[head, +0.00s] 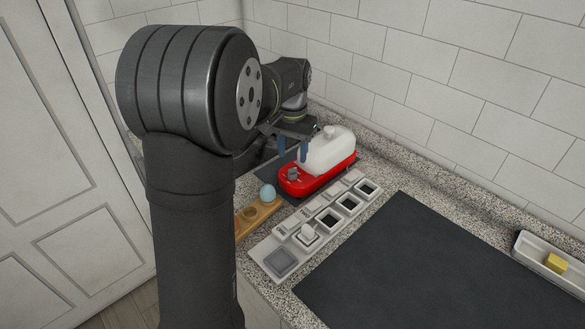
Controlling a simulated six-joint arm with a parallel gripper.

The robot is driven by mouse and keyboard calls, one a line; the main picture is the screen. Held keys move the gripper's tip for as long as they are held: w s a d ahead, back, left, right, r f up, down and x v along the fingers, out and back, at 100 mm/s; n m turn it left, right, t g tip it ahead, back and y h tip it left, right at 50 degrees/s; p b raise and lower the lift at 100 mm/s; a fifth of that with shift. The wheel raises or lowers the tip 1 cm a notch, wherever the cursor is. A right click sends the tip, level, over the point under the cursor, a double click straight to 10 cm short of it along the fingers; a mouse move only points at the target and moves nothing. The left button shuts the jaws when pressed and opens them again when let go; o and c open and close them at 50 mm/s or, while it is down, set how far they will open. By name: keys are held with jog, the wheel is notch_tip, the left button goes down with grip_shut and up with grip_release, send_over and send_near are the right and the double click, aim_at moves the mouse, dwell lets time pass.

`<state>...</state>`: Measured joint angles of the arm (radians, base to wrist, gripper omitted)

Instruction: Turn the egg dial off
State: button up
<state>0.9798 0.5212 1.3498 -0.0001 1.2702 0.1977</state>
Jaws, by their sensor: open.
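A red appliance base (323,177) with a rounded white top (328,150) stands on the counter near the back wall. A small grey dial (292,174) sits at the near left end of the red base; its exact setting is too small to read. My gripper (293,149) has blue fingertips and is open and empty. It hangs above the dial end of the appliance, fingers pointing down, apart from the dial in this view. A pale blue egg (267,192) rests on a wooden holder (243,231) to the left of the appliance.
A light grey panel (262,250) with several square wells and small fittings lies in front of the appliance. A large dark mat (430,265) covers the right of the counter. A white tray (533,250) with a yellow block (556,263) stands far right. Tiled walls close the back.

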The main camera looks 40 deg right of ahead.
aim_at(292, 169)
notch_tip(292, 169, down, 6)
jog(key=shift+f, duration=0.2)
jog(key=shift+c, duration=0.3)
grip_shut()
